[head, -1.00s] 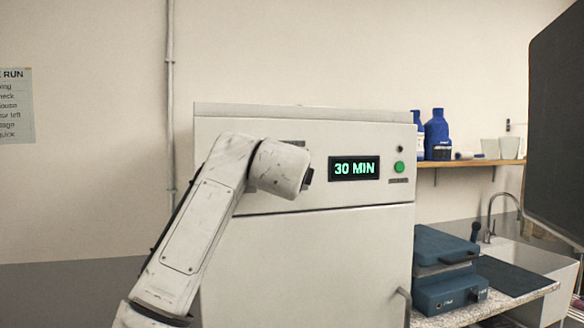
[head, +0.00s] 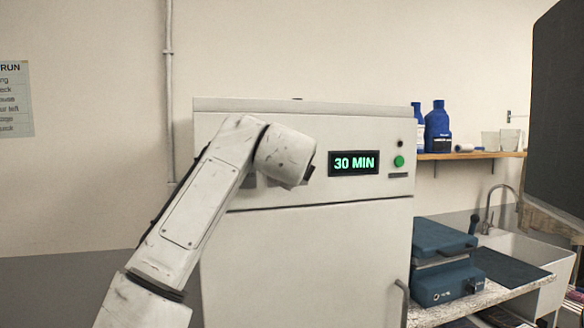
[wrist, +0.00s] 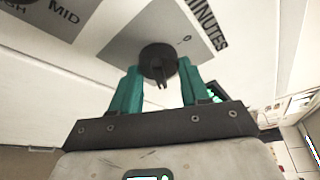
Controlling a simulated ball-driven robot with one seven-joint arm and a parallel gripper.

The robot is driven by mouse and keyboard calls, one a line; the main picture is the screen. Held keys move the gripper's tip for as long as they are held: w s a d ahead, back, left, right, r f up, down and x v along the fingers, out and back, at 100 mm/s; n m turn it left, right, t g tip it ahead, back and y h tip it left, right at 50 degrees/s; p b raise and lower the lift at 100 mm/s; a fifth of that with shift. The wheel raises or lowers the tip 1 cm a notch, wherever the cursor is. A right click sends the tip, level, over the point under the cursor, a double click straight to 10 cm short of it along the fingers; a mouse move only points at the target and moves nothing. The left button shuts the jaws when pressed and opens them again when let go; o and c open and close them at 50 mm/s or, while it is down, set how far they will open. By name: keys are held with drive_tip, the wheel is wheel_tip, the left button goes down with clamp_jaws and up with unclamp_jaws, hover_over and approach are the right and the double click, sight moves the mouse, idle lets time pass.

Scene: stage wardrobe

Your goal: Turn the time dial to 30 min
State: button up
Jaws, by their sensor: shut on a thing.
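The time dial (wrist: 158,62) is a black round knob on a grey plate marked "MINUTES" in the wrist view. My gripper (wrist: 160,82) has its teal fingers on both sides of the dial and is shut on it. In the head view my arm hides the dial and the gripper. The display (head: 354,163) on the white cabinet (head: 310,255) reads "30 MIN" in green.
A green button (head: 399,161) sits right of the display. Another dial plate marked "MID" (wrist: 64,12) lies to the left in the wrist view. A blue press (head: 445,260) stands on the counter at right, beside a sink (head: 515,255). Blue bottles (head: 437,130) stand on a shelf.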

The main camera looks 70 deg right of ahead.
drive_tip(key=o, duration=1.1)
drive_tip(key=shift+c, duration=0.2)
drive_tip(key=b+v, duration=0.2)
drive_tip(key=v, duration=0.8)
drive_tip(key=shift+s+a, duration=0.15)
drive_tip(key=shift+a, duration=0.2)
